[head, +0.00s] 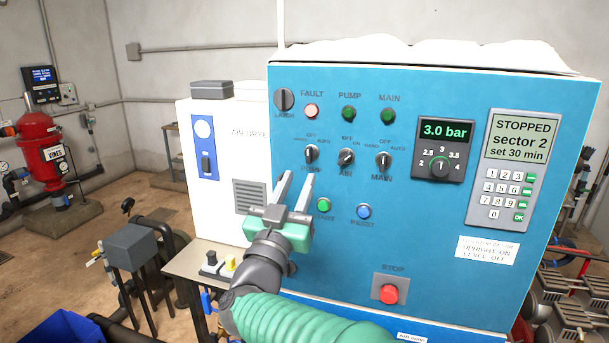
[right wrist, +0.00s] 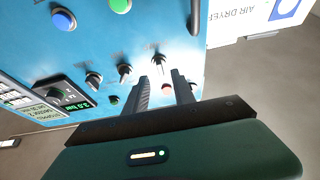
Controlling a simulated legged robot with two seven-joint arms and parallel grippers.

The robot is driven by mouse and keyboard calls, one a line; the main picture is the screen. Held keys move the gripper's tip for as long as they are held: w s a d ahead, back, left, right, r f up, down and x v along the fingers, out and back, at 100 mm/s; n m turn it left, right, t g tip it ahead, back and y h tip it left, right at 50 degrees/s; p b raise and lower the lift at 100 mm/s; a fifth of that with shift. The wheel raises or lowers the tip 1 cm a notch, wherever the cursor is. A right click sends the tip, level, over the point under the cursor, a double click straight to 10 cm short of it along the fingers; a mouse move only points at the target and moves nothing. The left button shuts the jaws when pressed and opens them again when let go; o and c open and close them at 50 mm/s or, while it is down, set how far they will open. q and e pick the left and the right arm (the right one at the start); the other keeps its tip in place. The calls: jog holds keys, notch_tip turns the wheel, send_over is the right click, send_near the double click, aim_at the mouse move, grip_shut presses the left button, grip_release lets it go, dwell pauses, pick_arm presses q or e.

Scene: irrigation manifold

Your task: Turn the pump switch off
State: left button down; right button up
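The pump switch (head: 311,154) is a small dark rotary knob, the leftmost of three in a row on the blue cabinet front. Its handle looks close to upright in the head view, but it is too small to read its position surely. It also shows in the right wrist view (right wrist: 158,58), just beyond the fingertips. My right gripper (head: 296,180) is open and empty, below and slightly left of the switch in the head view. In the right wrist view its two fingers (right wrist: 161,80) stand apart, with the fault lamp showing between them. My left gripper is not in view.
The air switch (head: 346,157) and main switch (head: 383,160) sit close to the right. Below are a green button (head: 323,205), a blue button (head: 363,211) and a red stop button (head: 390,293). A white air dryer (head: 215,160) stands left. The display (head: 520,137) reads STOPPED.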

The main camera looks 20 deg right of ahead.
jog(key=b+v, duration=0.2)
jog(key=v, duration=0.8)
jog(key=shift+s+a, duration=0.3)
jog(key=shift+a, duration=0.05)
jog(key=shift+f, duration=0.1)
